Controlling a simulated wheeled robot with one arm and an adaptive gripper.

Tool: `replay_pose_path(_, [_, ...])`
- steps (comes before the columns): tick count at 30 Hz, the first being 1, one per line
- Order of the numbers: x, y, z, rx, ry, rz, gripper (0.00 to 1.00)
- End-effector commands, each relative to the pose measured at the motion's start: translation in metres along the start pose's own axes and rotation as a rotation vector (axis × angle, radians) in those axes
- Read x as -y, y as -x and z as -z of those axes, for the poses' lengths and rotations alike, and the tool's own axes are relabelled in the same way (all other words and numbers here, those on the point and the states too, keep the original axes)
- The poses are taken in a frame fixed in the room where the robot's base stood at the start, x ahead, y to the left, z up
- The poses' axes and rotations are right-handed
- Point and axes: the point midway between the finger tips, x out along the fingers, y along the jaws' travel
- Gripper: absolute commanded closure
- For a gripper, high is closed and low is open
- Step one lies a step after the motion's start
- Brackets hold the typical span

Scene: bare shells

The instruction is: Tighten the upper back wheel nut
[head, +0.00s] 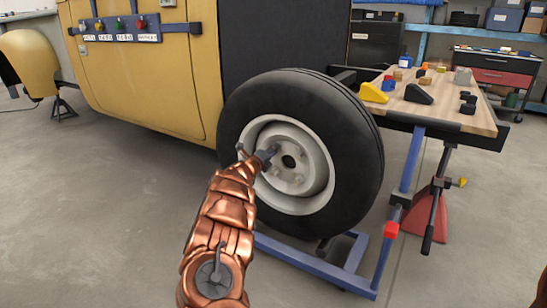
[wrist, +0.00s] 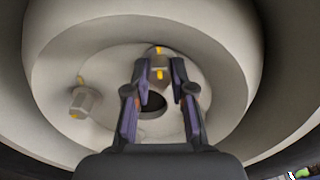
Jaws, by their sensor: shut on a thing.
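The wheel (head: 370,160) has a black tyre and a pale metal rim with a dark centre hole, and is mounted on the yellow vehicle. My gripper (head: 268,154) reaches into the rim from the left, left of the centre hole. In the wrist view my gripper (wrist: 159,70) has its two fingers on either side of a grey wheel nut (wrist: 158,58) with yellow marks, and is shut on it. Another wheel nut (wrist: 82,102) with yellow marks stands free at the left. The fingers partly hide the hub's centre hole (wrist: 152,104). In the head view the gripped nut is hidden.
A wooden-topped table (head: 470,110) with coloured blocks and wedges stands right of the wheel. A blue frame (head: 310,265) runs low under the wheel. A red stand (head: 430,212) is under the table.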

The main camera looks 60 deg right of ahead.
Motion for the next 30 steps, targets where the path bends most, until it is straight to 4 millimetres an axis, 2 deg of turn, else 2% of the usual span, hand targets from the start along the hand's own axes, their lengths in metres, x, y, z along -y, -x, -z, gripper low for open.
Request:
replay_pose_path(10, [-0.002, -0.0005, 0.0017, -0.002, -0.128, -0.003, 1.0])
replay_pose_path(25, [-0.0016, -0.0002, 0.0009, -0.002, -0.146, -0.003, 1.0])
replay_pose_path(26, [-0.0016, -0.0002, 0.0009, -0.002, -0.146, -0.003, 0.75])
replay_pose_path(30, [-0.0013, -0.0001, 0.0005, -0.001, -0.146, -0.002, 0.6])
